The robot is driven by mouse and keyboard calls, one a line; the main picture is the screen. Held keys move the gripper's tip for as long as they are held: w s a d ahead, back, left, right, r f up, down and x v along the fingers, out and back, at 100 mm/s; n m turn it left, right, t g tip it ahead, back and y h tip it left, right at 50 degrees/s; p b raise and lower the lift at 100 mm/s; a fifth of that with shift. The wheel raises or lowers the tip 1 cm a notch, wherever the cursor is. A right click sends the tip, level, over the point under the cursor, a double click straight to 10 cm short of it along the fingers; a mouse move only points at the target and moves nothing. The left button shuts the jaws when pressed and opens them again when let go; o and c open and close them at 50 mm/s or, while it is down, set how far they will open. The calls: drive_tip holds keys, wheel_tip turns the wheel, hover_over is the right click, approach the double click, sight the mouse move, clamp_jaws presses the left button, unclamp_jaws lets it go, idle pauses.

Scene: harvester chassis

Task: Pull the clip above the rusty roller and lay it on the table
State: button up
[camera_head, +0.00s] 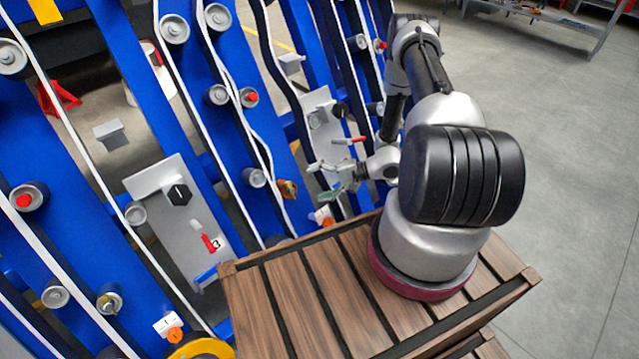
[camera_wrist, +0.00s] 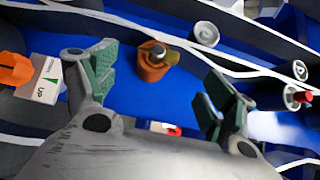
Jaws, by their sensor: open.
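The rusty roller (camera_wrist: 152,66) is orange-brown with a dark steel end; it shows between my gripper's fingers in the wrist view. In the head view the rusty roller (camera_head: 287,189) is just left of my gripper (camera_head: 322,181). My gripper (camera_wrist: 160,82) is open, green pads wide apart, with nothing between them that I can see touching. A small yellowish piece (camera_wrist: 171,54) is beside the roller's end; I cannot tell whether it is the clip. No other clip is clear. The table (camera_head: 290,285) is a wooden slatted top around my arm's base.
Blue chassis beams (camera_head: 85,145) with belts and several rollers fill the left. A red-tipped roller (camera_wrist: 298,97) is to the right. The table's left half is bare.

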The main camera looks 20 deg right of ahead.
sight(294, 189)
drive_tip(key=x, duration=0.7)
drive_tip(key=shift+w+a+f, duration=0.1)
drive_tip(key=shift+a, duration=0.15)
drive_tip(key=c, duration=1.1)
drive_tip(key=shift+c, duration=0.2)
